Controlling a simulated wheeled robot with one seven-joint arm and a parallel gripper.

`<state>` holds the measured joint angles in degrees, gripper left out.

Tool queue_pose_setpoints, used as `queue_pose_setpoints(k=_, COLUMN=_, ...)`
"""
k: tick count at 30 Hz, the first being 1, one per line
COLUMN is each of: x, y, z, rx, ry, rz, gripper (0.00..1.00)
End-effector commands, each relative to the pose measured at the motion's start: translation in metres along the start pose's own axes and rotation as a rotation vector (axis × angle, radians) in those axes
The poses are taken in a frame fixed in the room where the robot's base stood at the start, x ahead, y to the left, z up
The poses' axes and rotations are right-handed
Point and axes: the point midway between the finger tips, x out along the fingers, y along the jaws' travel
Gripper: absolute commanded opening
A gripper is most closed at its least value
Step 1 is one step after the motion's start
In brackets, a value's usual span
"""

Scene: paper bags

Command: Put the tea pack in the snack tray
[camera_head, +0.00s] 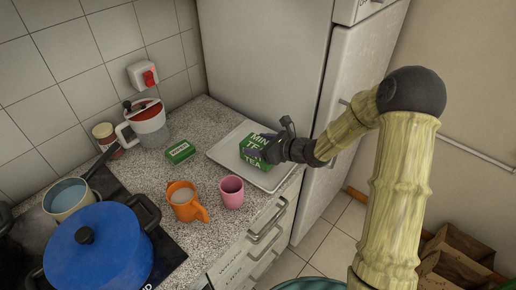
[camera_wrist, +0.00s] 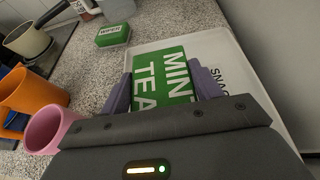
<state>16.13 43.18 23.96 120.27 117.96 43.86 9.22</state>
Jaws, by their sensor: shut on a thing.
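The tea pack (camera_head: 256,148) is a green box with white "MINT TEA" lettering. It also shows in the wrist view (camera_wrist: 163,80), between the two purple-grey fingers. My gripper (camera_head: 262,151) is shut on it. The snack tray (camera_head: 225,150) is a flat white tray on the counter by the fridge, and in the wrist view its "SNACK" lettering is partly covered (camera_wrist: 217,48). The tea pack is over the tray's area; I cannot tell whether it touches the tray's floor.
A green wiper box (camera_head: 180,152) lies left of the tray. An orange mug (camera_head: 184,203) and a pink cup (camera_head: 231,193) stand in front. A blue pot (camera_head: 100,255), a saucepan (camera_head: 68,198) and a red-white kettle (camera_head: 147,122) are further left. The fridge (camera_head: 265,60) borders the tray behind.

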Motion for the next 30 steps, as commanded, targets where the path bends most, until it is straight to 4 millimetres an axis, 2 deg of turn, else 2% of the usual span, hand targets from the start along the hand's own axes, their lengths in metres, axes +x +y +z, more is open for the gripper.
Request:
queue_pose_setpoints(k=3, x=0.006, y=0.000, z=-0.015, rx=0.003, ry=0.002, rz=0.002, gripper=0.40)
queue_pose_setpoints(k=11, x=0.010, y=0.003, z=-0.017, rx=-0.002, ry=0.001, rz=0.006, gripper=0.40)
queue_pose_setpoints(k=12, x=0.010, y=0.004, z=-0.018, rx=-0.002, ry=0.002, rz=0.006, gripper=0.69)
queue_pose_setpoints(k=15, x=0.010, y=0.004, z=-0.017, rx=-0.003, ry=0.002, rz=0.007, gripper=0.85)
queue_pose_setpoints(k=25, x=0.008, y=0.003, z=-0.017, rx=-0.003, ry=0.001, rz=0.006, gripper=0.85)
queue_pose_setpoints(k=30, x=-0.009, y=0.002, z=-0.017, rx=-0.004, ry=0.000, rz=0.002, gripper=0.85)
